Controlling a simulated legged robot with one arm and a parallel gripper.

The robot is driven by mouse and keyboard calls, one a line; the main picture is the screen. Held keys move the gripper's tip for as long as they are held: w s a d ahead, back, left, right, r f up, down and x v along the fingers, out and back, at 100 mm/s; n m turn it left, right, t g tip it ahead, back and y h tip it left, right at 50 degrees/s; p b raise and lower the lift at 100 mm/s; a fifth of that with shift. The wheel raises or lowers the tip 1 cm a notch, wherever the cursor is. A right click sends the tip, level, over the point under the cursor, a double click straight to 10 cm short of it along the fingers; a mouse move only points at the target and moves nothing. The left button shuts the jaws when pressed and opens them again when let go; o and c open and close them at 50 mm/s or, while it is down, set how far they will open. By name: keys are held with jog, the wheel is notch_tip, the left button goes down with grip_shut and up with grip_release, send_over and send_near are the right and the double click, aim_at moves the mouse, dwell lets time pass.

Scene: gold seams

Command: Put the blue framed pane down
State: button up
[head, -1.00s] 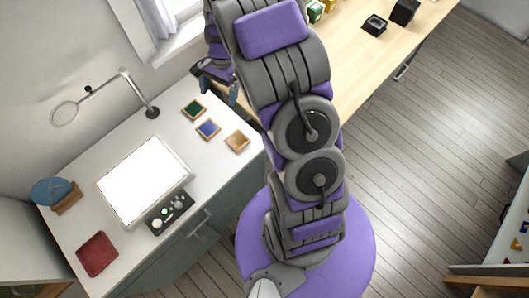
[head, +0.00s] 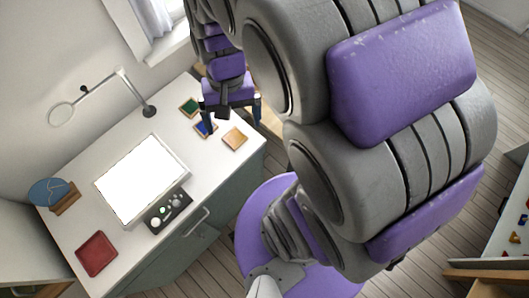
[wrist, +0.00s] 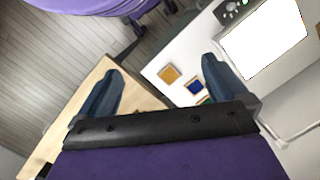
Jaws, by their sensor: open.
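The blue framed pane (head: 205,129) lies flat on the white counter in the head view, between the green framed pane (head: 189,107) and the amber framed pane (head: 235,139). One finger of my gripper partly covers it there. It also shows in the wrist view (wrist: 195,87), with the amber pane (wrist: 169,75) beside it; the green one is mostly hidden behind a finger. My gripper (head: 233,119) is open and empty above the counter's back right part. In the wrist view my gripper (wrist: 160,68) has its fingers wide apart with nothing between them.
A lit white panel (head: 142,178) lies on the counter, with a control box (head: 169,211) at its front. A red tray (head: 97,254), a blue disc on a wooden stand (head: 50,192) and a magnifier arm (head: 124,78) stand around it. A wooden table (wrist: 92,105) adjoins the counter.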

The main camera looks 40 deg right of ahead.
jog(key=s+r+n+h, duration=0.1)
jog(key=s+n, duration=0.3)
jog(key=s, duration=0.8)
jog(key=shift+r+n, duration=0.3)
jog(key=shift+a, duration=0.15)
